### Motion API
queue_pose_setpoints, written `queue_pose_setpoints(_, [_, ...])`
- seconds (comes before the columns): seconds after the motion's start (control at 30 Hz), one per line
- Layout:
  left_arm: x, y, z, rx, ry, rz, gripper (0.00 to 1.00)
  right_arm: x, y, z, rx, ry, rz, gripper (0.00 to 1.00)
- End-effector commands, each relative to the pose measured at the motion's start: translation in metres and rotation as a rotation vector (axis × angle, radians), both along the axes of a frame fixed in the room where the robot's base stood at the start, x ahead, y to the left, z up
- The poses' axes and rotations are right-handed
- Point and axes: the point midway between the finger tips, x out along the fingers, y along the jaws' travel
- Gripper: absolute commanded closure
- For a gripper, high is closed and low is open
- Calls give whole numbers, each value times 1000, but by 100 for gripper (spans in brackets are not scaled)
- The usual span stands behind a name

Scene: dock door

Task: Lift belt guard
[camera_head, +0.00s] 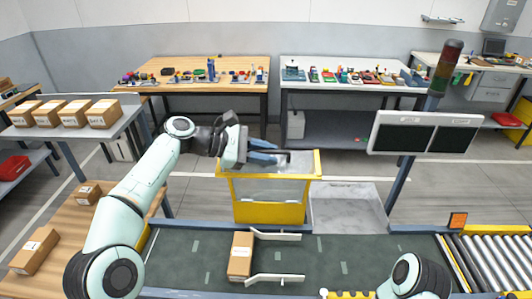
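The belt guard (268,214) is a yellow frame with clear panels, standing at the far edge of the dark green conveyor belt (345,247). My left gripper (272,153) reaches in from the left over the guard's upper part. Its bluish fingers lie along the top of the guard, with a dark bar by their tips. I cannot tell whether they close on this bar or only overlap it in the picture. Of my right arm, only a pale joint shows at the bottom right; its gripper is out of view.
A brown carton (241,257) lies on the belt between white guide rails (276,279). A grey bin (347,209) stands right of the guard. A screen panel (424,134) and a signal tower (445,68) rise at the right. Rollers (490,262) continue the belt line.

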Motion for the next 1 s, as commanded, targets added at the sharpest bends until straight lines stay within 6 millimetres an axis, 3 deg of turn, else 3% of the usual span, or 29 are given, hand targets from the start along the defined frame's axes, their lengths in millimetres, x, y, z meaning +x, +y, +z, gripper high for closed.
queue_pose_setpoints(0.27, [-2,12,6,-1,-3,1,77,0,0,0,0,0,0,100])
queue_pose_setpoints(0.7, [-14,98,37,-1,-2,3,77,0,0,0,0,0,0,100])
queue_pose_setpoints(1.0, [-19,123,47,0,0,0,77,0,0,0,0,0,0,100])
